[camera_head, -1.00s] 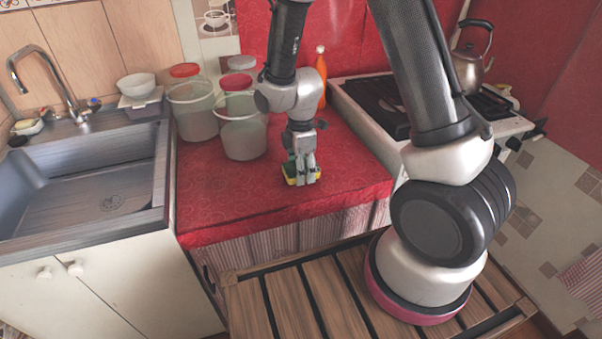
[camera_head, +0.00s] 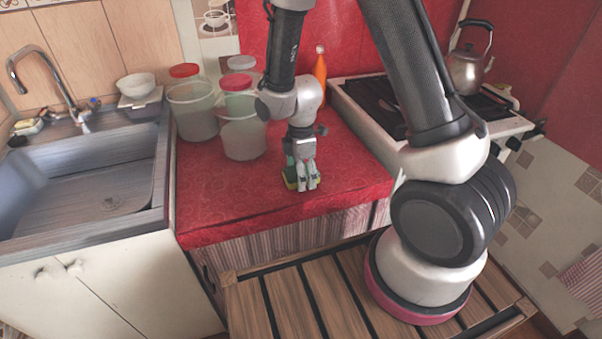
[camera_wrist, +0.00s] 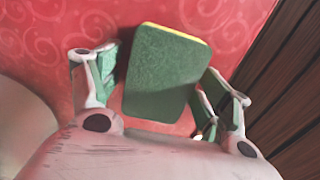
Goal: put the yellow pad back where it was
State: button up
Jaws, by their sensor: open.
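The yellow pad (camera_wrist: 160,75) lies on the red counter with its dark green face toward the wrist camera; a thin yellow edge shows along its far side. In the head view the pad (camera_head: 289,182) is mostly hidden behind my gripper (camera_head: 304,186), near the counter's front part. In the wrist view my gripper (camera_wrist: 157,95) is open, one finger on each side of the pad. A gap shows between the left finger and the pad. The right finger is close to the pad's lower right edge; I cannot tell whether it touches.
The red counter (camera_head: 225,205) is clear left of my gripper. Several tubs, one a clear tub (camera_head: 243,135), stand behind. An orange bottle (camera_head: 320,76) is at the back. The sink (camera_head: 80,190) is left, the stove (camera_head: 375,105) with a kettle (camera_head: 467,68) right.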

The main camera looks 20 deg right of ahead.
notch_tip(320, 180, up, 12)
jog(key=s+d+r+m+t, duration=0.1)
jog(key=s+d+r+m, duration=0.25)
jog(key=r, duration=0.35)
jog(key=s+d+r+m+t, duration=0.1)
jog(key=s+d+r+m, duration=0.2)
jog(key=d+r+m, duration=0.3)
jog(key=s+d+r+m+t, duration=0.1)
jog(key=s+d+r+m, duration=0.1)
jog(key=s, duration=0.4)
jog(key=s+d+r+m+t, duration=0.1)
jog(key=s+d+r+m, duration=0.2)
jog(key=s+r+m, duration=0.2)
jog(key=shift+s+d+m, duration=0.2)
jog(key=shift+s+m, duration=0.55)
jog(key=shift+s, duration=0.05)
